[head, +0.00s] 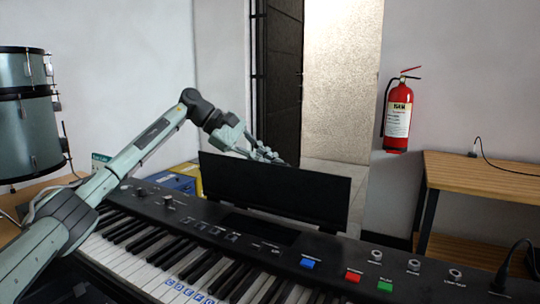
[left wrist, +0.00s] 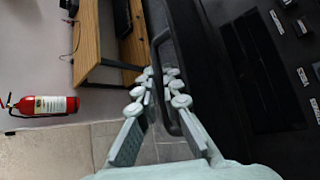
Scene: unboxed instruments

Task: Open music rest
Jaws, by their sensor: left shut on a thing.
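The music rest (head: 275,190) is a flat black panel standing raised, leaning slightly back, along the rear of the black keyboard (head: 215,232). My left gripper (head: 275,157) is at the panel's top edge, with its fingers partly hidden behind it. In the left wrist view, my left gripper (left wrist: 160,90) has its fingers on both sides of a thin black loop (left wrist: 160,52), like a handle, on the back of the music rest. It is shut on this loop. My right gripper is not in view.
A red fire extinguisher (head: 398,115) hangs on the wall. A wooden table (head: 485,175) stands at the right, drums (head: 25,115) at the left. Yellow and blue boxes (head: 183,180) sit behind the keyboard. Open floor lies beyond, by the dark door (head: 283,80).

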